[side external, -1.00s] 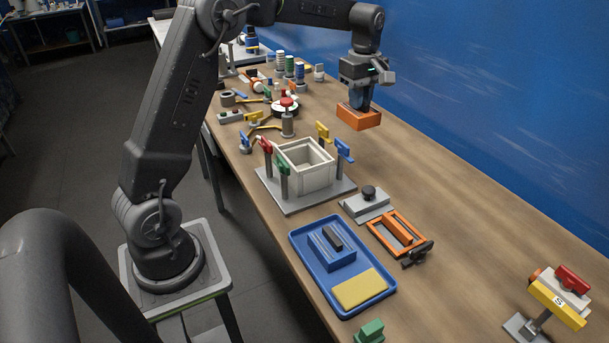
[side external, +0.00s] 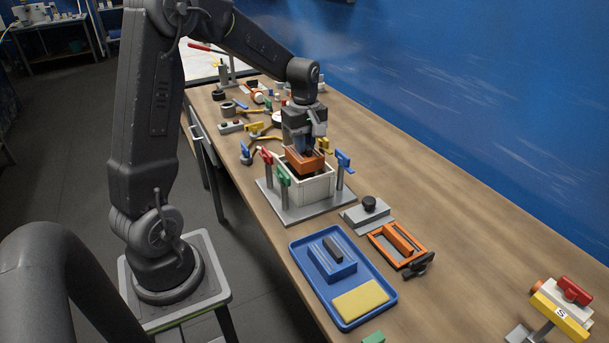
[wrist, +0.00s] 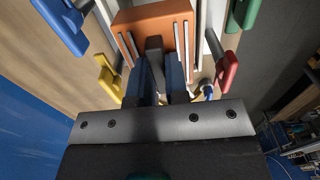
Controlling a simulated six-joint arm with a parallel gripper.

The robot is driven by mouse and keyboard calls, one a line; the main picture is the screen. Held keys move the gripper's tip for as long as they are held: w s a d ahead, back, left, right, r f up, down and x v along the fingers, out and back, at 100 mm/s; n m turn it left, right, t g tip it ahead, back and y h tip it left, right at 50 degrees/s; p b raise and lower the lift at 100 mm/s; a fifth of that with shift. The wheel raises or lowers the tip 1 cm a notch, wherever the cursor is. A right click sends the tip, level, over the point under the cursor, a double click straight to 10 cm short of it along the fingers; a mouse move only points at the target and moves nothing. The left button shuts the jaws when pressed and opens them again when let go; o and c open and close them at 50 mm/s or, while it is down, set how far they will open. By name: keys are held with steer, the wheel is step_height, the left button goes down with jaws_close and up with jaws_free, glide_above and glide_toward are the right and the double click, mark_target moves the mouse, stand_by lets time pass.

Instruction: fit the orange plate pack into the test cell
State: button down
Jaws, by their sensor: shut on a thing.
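The orange plate pack (side external: 305,159) is held upright by my gripper (side external: 304,146) over the open top of the white test cell (side external: 318,187). Its lower part seems to be at or just inside the cell's mouth; the exact depth is hidden. In the wrist view the orange plate pack (wrist: 150,20) shows pale slots on its top, and my gripper (wrist: 154,70) is shut on its dark handle. White cell wall shows along the pack's right side there. The cell stands on a grey base plate (side external: 290,215).
Red, green, blue (side external: 344,162) and yellow clamps on posts surround the cell closely. A blue tray (side external: 297,250) holds a blue pack and a yellow pad. A grey block with a black knob (side external: 368,208) and an orange frame (side external: 385,253) lie nearby.

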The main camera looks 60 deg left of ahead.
mark_target(305, 167)
steer(key=shift+f, duration=3.55)
steer(key=shift+f, duration=0.1)
steer(key=c, duration=1.1)
jaws_free()
